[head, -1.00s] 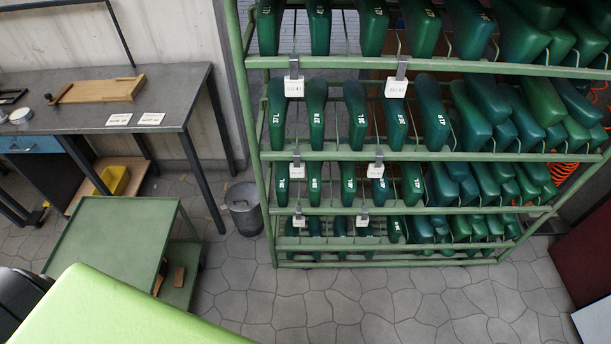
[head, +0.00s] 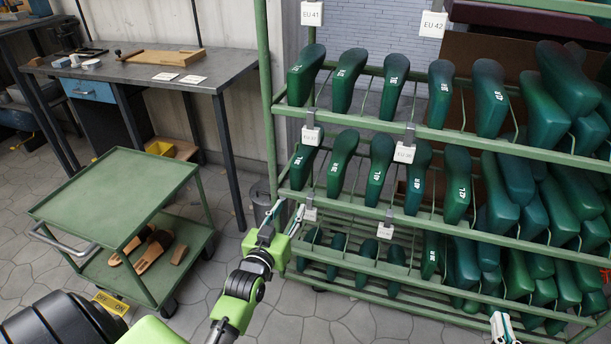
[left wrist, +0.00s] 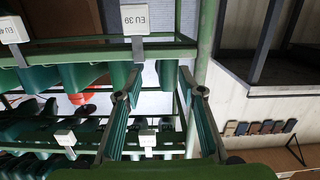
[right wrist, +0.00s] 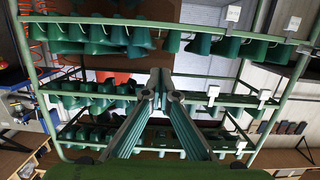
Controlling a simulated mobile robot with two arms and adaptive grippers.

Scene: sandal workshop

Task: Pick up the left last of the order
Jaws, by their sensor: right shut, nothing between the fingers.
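Green lasts with white size marks stand in rows on a green rack, among them an upper-row last (head: 306,74) at the left end, a middle-row last (head: 303,166) below it and a last marked L (head: 378,168). I cannot tell which one is the order's left last. My left gripper (head: 285,215) is open and empty in front of the rack's lower left corner; its spread fingers show in the left wrist view (left wrist: 160,90). My right gripper (head: 502,327) is low at the bottom right, in front of the rack, with its fingertips together in the right wrist view (right wrist: 160,75).
Size tags, such as EU 41 (head: 312,13) and EU 42 (head: 433,24), hang on the rack's rails (head: 390,118). A green trolley (head: 115,190) with brown pieces on its lower shelf stands at left. A grey workbench (head: 215,78) is behind it. A bin (head: 262,197) stands beside the rack.

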